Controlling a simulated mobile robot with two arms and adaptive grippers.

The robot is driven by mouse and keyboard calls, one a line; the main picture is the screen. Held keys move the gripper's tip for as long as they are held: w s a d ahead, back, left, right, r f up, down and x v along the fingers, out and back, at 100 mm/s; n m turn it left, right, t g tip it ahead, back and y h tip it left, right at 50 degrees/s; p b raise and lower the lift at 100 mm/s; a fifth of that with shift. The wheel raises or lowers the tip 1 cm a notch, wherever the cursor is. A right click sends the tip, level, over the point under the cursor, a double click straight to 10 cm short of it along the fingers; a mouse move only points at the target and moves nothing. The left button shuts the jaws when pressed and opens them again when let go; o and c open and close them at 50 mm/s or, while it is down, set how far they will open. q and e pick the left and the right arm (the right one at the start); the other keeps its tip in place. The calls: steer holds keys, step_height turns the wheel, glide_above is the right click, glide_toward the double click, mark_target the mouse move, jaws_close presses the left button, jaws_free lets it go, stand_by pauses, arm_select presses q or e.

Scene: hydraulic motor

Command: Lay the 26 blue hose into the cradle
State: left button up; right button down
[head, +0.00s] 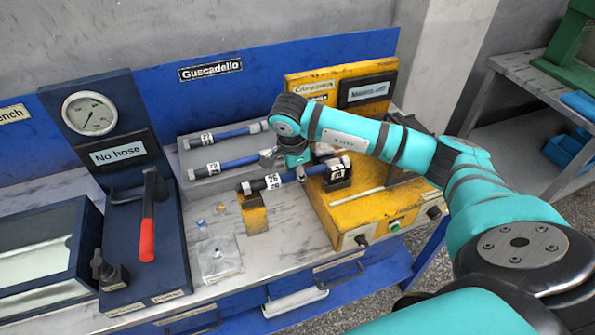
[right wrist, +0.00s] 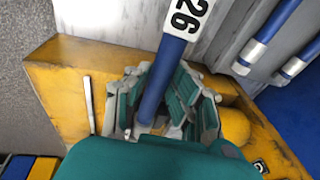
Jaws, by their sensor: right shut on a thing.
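The blue hose (head: 284,180) has dark end fittings and white labels; the label reads 26 in the right wrist view (right wrist: 183,20). My right gripper (head: 300,170) is shut around the middle of the hose, and its green-padded fingers (right wrist: 155,105) sit on both sides of it. The hose lies nearly level, left to right. Its left end is above a small yellow support (head: 253,218). Its right end is at a dark block (head: 337,181) on the yellow machine. These two appear to form the cradle. I cannot tell whether the hose touches them. My left gripper is not in view.
Two other blue hoses (head: 232,163) (head: 230,134) lie in a grey tray (head: 200,188) behind. The yellow machine (head: 350,222) is at the right. A dark gauge stand with a red-handled lever (head: 147,228) is at the left. A clear plate (head: 218,258) lies on the bench front.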

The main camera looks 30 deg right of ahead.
steer(key=shift+f+b, duration=0.7)
stand_by(0.4)
steer(key=c, duration=1.1)
jaws_free()
steer(key=v, duration=1.2)
